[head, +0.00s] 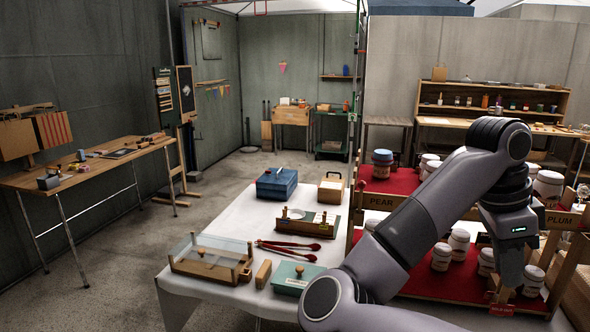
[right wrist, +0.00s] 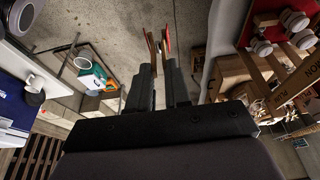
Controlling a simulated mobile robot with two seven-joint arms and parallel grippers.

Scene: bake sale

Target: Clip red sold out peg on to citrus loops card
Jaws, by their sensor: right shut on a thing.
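My right gripper (right wrist: 161,70) is shut on the red peg (right wrist: 166,40); the right wrist view shows its thin wooden and red pieces upright beyond the black fingertips. In the head view the arm reaches over the stand at the right, with the hand pointing down. The red peg's small "sold out" label (head: 501,310) shows below the hand, near the stand's lower front edge. I cannot tell whether it touches the edge. My left gripper is not in view.
The stepped stand has red shelves (head: 440,284) holding several white jars (head: 459,240). On the white table (head: 226,221) left of it are a blue box (head: 277,185), a green box (head: 298,278), red-tipped tools (head: 290,247) and a glass-topped tray (head: 210,262).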

